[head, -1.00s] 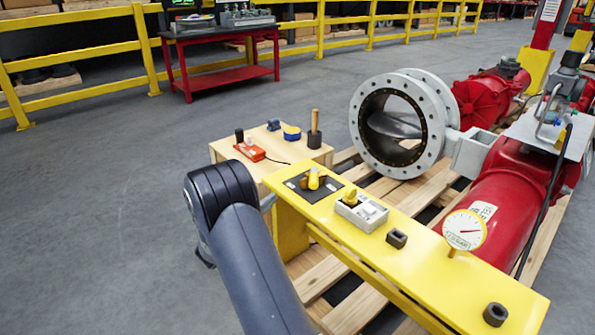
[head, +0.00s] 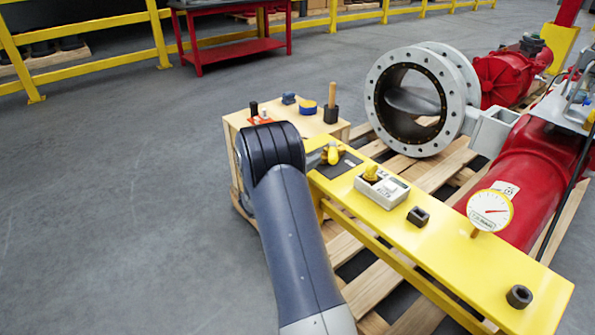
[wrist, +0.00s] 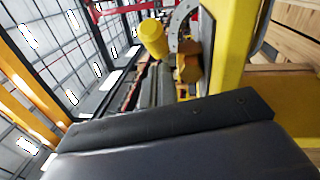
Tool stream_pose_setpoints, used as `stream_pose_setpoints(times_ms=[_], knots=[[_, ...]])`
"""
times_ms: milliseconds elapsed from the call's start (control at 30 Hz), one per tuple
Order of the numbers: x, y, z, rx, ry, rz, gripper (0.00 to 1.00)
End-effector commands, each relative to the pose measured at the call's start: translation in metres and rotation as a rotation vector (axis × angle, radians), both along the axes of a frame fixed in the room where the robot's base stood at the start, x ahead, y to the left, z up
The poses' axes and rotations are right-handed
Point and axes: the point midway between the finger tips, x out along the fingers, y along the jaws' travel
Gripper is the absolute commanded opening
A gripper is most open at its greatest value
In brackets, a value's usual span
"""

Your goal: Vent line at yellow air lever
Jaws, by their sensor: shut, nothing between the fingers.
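The yellow air lever (head: 334,156) stands on a dark plate at the far left end of the yellow bench (head: 440,232) in the head view. My gripper (head: 319,157) is mostly hidden behind my arm; its end shows just left of the lever. The gripper is shut and holds nothing. Whether it touches the lever cannot be told. In the wrist view, a yellow rounded knob (wrist: 152,38) shows beyond the dark gripper parts, close to the fingers.
A grey box with a yellow knob (head: 382,190), a black square socket (head: 418,216) and a dial gauge (head: 490,211) stand along the bench. A wooden box (head: 235,122) with small items is behind my arm. The big flanged valve (head: 374,100) stands behind. Floor at left is clear.

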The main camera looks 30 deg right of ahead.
Motion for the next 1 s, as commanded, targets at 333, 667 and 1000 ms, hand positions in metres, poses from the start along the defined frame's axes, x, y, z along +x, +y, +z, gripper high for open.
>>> stream_pose_setpoints(times_ms=[333, 667, 1000], knots=[[-0.010, -0.011, 0.003, 0.000, 0.000, 0.001, 0.00], [-0.015, -0.014, 0.000, 0.000, 0.001, 0.000, 0.00], [-0.040, -0.034, 0.000, 0.000, 0.000, -0.001, 0.00]])
